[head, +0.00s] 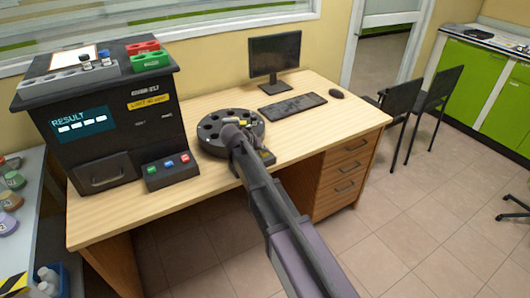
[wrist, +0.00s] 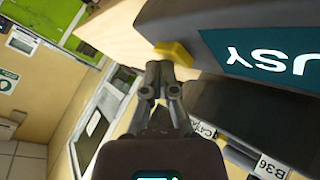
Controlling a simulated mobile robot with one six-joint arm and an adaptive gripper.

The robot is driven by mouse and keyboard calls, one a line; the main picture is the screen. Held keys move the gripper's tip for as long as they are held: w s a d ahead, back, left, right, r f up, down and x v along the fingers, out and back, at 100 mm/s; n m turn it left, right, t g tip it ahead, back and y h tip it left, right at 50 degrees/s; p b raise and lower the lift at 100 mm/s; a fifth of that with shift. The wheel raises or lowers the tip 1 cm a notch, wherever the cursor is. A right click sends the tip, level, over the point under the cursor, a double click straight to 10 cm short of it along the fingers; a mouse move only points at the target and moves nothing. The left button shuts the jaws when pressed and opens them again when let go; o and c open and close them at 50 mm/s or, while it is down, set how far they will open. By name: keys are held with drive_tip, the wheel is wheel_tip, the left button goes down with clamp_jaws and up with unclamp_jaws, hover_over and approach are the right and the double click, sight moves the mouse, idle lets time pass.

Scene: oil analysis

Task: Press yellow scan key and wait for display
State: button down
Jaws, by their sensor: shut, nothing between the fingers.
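The yellow key (wrist: 175,52) shows in the wrist view on the edge of a dark device, beside its teal display (wrist: 265,50). The display is upside down and cut off by the frame; the letters "USY" show. My gripper (wrist: 160,72) is shut and empty, its fingertips right at the yellow key; I cannot tell whether they press it. In the head view my gripper (head: 232,132) is over the dark round carousel (head: 209,146), and my arm hides much of the small device there.
A black analyser (head: 115,110) with a lit "RESULT" screen (head: 82,124) stands left on the wooden desk (head: 110,222). Its button box (head: 172,171) has blue, red and green buttons. A monitor (head: 275,55), keyboard (head: 292,106) and mouse (head: 337,94) are behind.

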drive_tip(key=shift+r+p, duration=0.7)
drive_tip(key=shift+r, duration=0.15)
wheel_tip(320, 180, up, 5)
drive_tip(key=p, duration=0.5)
idle(0.9)
drive_tip(key=s+d+r+g+y+p, duration=0.2)
drive_tip(key=s+d+p, duration=0.3)
drive_tip(key=s+d, duration=0.6)
drive_tip(key=s+d+r+g+y+p, duration=0.2)
drive_tip(key=s+d+g+y+p, duration=0.2)
drive_tip(key=s+d, duration=0.8)
drive_tip(key=shift+s+d+g+p, duration=0.25)
drive_tip(key=shift+s+p, duration=0.2)
drive_tip(key=shift+s, duration=0.8)
drive_tip(key=shift+a+r, duration=0.1)
idle(1.0)
